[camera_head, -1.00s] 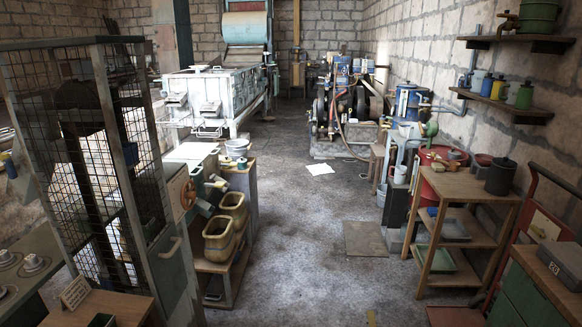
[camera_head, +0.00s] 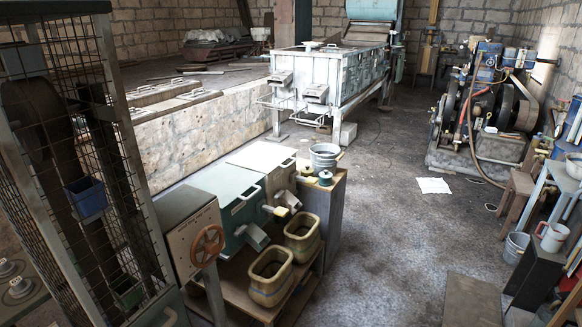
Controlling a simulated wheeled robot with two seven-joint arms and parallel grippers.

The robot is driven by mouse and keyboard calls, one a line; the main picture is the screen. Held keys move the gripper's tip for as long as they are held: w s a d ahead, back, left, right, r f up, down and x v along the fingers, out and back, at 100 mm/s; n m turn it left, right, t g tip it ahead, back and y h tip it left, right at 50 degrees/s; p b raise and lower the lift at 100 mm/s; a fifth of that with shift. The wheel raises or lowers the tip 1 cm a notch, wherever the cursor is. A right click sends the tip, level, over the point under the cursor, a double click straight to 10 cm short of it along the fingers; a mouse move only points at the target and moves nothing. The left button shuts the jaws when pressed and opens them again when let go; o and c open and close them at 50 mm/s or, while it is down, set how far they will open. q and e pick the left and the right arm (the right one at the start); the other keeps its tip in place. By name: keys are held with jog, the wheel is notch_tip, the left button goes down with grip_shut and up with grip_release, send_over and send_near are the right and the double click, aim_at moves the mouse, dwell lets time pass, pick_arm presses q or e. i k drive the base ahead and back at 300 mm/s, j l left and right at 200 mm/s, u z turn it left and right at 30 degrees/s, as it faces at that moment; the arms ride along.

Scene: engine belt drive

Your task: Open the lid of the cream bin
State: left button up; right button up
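A bin with a pale, whitish flat lid (camera_head: 262,156) stands in the middle of the view, and I take it for the cream bin. Its lid looks shut. Neither of my grippers is in view.
Two yellowish tubs (camera_head: 272,276) stand on a low wooden shelf in front of the bins. A mesh cage (camera_head: 90,160) fills the left. The concrete floor (camera_head: 385,235) to the right is largely clear.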

aim_at(261, 156)
jog(key=i+l+u, duration=0.35)
jog(key=i, duration=0.2)
jog(key=i+l+u, duration=0.4)
jog(key=i, duration=0.15)
